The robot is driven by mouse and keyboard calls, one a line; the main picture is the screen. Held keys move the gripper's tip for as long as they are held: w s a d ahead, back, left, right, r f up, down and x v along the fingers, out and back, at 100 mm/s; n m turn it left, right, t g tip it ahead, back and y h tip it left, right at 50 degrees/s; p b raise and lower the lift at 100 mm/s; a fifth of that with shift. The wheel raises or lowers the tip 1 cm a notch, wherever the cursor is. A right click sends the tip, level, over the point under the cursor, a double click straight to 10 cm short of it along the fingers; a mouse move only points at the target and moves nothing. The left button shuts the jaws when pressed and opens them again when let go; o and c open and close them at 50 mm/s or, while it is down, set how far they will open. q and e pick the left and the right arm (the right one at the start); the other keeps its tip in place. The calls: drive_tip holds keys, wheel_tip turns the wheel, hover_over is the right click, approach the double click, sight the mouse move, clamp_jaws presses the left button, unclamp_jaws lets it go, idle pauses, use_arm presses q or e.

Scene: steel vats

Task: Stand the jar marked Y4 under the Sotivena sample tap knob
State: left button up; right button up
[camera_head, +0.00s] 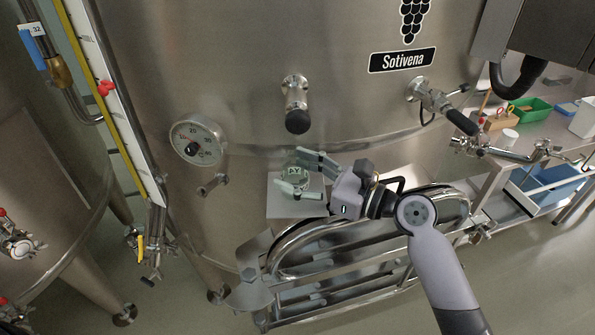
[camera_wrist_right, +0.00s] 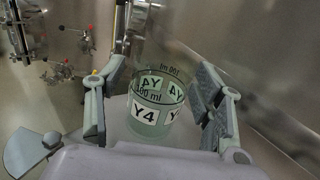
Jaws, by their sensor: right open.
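The jar marked Y4 (camera_head: 297,174) is clear, with white Y4 labels. It stands upright on a small metal plate (camera_head: 283,208) at the front of the Sotivena vat. The black sample tap knob (camera_head: 298,122) sticks out from the vat above the jar. My right gripper (camera_head: 289,170) is open, with one finger on each side of the jar. In the right wrist view the jar (camera_wrist_right: 150,112) sits between the open fingers of the gripper (camera_wrist_right: 162,72), with gaps visible on both sides. My left gripper is not in view.
A dial gauge (camera_head: 198,140) and a short pipe stub are on the vat to the left. A black-handled valve (camera_head: 446,108) is to the right. A curved steel hatch frame (camera_head: 340,230) is below the plate. A bench with a green bin (camera_head: 530,110) is at the right.

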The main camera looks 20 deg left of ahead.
drive_tip(key=shift+r, duration=0.2)
drive_tip(key=s+d+b, duration=0.2)
drive_tip(key=d+b, duration=0.1)
drive_tip(key=d, duration=0.9)
drive_tip(key=shift+s, duration=0.15)
drive_tip(key=shift+f, duration=0.1)
